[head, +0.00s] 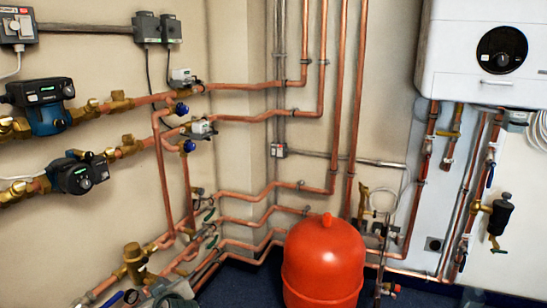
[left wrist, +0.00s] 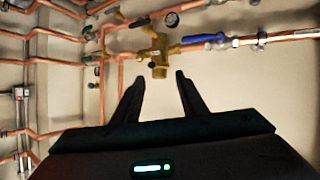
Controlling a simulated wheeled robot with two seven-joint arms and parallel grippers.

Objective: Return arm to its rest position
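My left gripper (left wrist: 159,76) shows in the left wrist view with its two dark fingers spread apart and nothing between them. A brass valve body (left wrist: 160,55) on the copper pipework shows just past the fingertips. The fingers do not appear to close on it, and the exact gap cannot be told. Neither gripper can be made out in the head view. My right gripper is not in view.
In the head view, copper pipes line the walls, with pumps (head: 80,174) left, a red vessel (head: 323,262) on the floor and a white boiler (head: 480,50) right.

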